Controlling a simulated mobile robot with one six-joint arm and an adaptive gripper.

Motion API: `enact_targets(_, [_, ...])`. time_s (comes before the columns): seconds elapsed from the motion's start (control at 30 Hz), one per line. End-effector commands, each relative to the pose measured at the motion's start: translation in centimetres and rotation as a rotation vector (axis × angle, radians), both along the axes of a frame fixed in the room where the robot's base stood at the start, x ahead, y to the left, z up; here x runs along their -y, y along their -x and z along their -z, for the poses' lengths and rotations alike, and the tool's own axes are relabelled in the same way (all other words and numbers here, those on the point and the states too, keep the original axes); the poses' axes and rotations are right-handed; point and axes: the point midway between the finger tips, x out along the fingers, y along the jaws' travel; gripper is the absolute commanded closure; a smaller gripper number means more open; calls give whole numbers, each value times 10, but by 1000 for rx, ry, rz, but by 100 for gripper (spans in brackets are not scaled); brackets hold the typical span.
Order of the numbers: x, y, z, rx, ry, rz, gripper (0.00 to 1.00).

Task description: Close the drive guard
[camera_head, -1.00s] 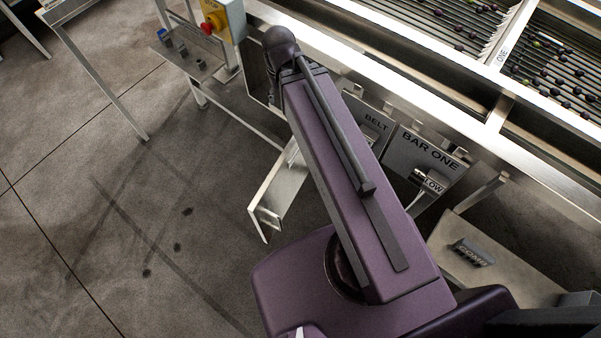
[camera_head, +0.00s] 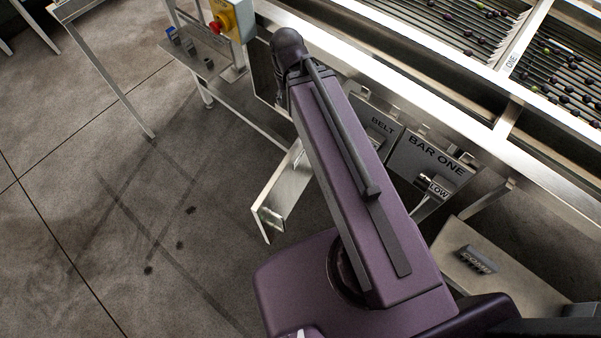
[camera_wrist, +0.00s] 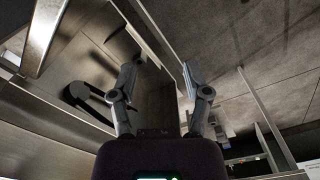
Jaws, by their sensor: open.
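The drive guard (camera_head: 284,191) looks to be the bright metal panel standing out from the machine's side, swung open. Its lower corner has a small cut-out tab. In the wrist view a bright-edged metal panel (camera_wrist: 152,38), likely the same guard, runs beyond my fingers; beside it is a recess with a dark looped belt or handle (camera_wrist: 90,100). My gripper (camera_wrist: 158,68) is open and empty, its two fingers spread near the panel's edge. I cannot tell whether a finger touches it. In the head view my own arm hides the gripper and part of the guard's hinge side.
A yellow box with a red stop button (camera_head: 226,22) stands on the frame at upper left.

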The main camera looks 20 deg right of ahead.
Motion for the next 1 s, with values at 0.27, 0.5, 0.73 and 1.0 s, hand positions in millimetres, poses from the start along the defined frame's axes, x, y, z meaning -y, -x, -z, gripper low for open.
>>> enact_targets(0.27, [0, 0, -18, 0, 0, 0, 100])
enact_targets(0.5, [0, 0, -58, 0, 0, 0, 100])
enact_targets(0.73, [0, 0, -104, 0, 0, 1, 100])
enact_targets(1.0, [1, 0, -145, 0, 0, 1, 100])
